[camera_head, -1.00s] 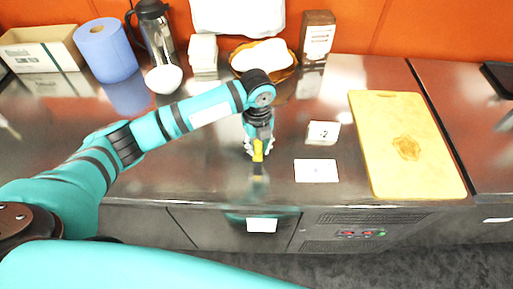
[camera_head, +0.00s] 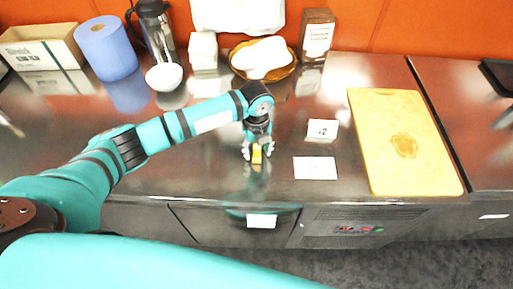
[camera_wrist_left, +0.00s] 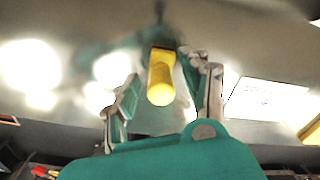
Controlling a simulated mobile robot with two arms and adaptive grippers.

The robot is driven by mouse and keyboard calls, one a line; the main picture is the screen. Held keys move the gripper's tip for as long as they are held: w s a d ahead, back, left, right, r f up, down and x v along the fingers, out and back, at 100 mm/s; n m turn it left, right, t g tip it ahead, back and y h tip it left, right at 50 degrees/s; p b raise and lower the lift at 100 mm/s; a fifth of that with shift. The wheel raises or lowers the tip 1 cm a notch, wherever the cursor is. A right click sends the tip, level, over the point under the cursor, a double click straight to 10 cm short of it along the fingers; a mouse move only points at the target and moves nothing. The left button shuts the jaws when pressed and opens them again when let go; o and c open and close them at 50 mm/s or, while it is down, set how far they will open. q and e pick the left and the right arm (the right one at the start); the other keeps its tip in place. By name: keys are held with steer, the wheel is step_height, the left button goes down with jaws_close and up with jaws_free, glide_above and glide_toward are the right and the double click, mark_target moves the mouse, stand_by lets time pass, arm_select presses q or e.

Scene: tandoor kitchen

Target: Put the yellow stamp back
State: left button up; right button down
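The yellow stamp (camera_head: 257,156) stands on the steel counter below my left gripper (camera_head: 258,153). In the left wrist view the stamp (camera_wrist_left: 161,78) shows between the two fingers of my left gripper (camera_wrist_left: 163,92). Gaps show between the stamp and the fingers, so the gripper is open around it. A white card (camera_head: 315,168) with faint print lies flat to the right of the stamp; it also shows in the left wrist view (camera_wrist_left: 262,99). My right gripper is not in view.
A small white sign (camera_head: 322,130) stands behind the card. A yellow cutting board (camera_head: 385,130) lies farther right. The counter's front edge is close.

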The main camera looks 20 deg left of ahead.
mark_target(256, 146)
arm_select(q)
steer(key=shift+r, duration=0.1)
steer(key=shift+r, duration=0.25)
step_height(256, 146, up, 12)
steer(key=b, duration=0.2)
steer(key=shift+f, duration=0.15)
